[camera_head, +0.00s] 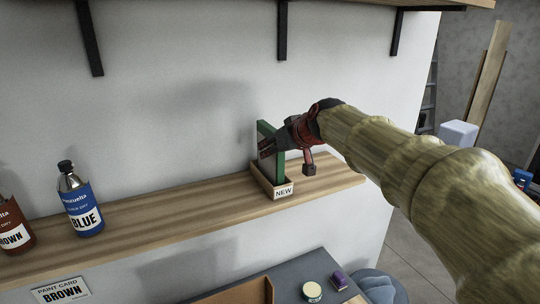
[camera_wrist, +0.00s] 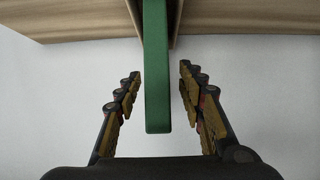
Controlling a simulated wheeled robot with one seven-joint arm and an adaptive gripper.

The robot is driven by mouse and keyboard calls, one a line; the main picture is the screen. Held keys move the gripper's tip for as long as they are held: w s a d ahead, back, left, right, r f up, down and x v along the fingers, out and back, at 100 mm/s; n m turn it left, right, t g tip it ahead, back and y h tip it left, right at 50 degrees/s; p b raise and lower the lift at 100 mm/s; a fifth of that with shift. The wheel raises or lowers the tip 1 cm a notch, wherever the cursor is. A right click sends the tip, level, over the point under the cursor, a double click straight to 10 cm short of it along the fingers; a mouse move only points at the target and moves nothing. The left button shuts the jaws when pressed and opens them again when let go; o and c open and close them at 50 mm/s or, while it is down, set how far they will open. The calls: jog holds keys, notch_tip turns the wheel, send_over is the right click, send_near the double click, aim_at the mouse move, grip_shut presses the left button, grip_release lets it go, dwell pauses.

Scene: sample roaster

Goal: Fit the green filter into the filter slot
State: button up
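The green filter (camera_head: 268,133) stands upright in a small wooden box labelled NEW (camera_head: 283,191) on the wooden shelf. It also shows in the wrist view as a long green bar (camera_wrist: 156,80). My gripper (camera_head: 288,158) is at the filter's upper part, just above the box. In the wrist view my gripper (camera_wrist: 160,103) is open, with one finger on each side of the filter and a visible gap on both sides. The filter slot cannot be made out in either view.
A blue bottle (camera_head: 80,208) and a brown bottle (camera_head: 12,226) stand on the wooden shelf (camera_head: 170,212) at left. A paint card (camera_head: 62,291) is below. A round tin (camera_head: 312,291) and a purple item (camera_head: 339,280) lie on the lower grey surface. Black brackets (camera_head: 282,30) hang above.

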jog(key=x, duration=0.4)
jog(key=shift+d+f, duration=0.1)
jog(key=shift+c, duration=0.3)
jog(key=c, duration=0.9)
grip_shut()
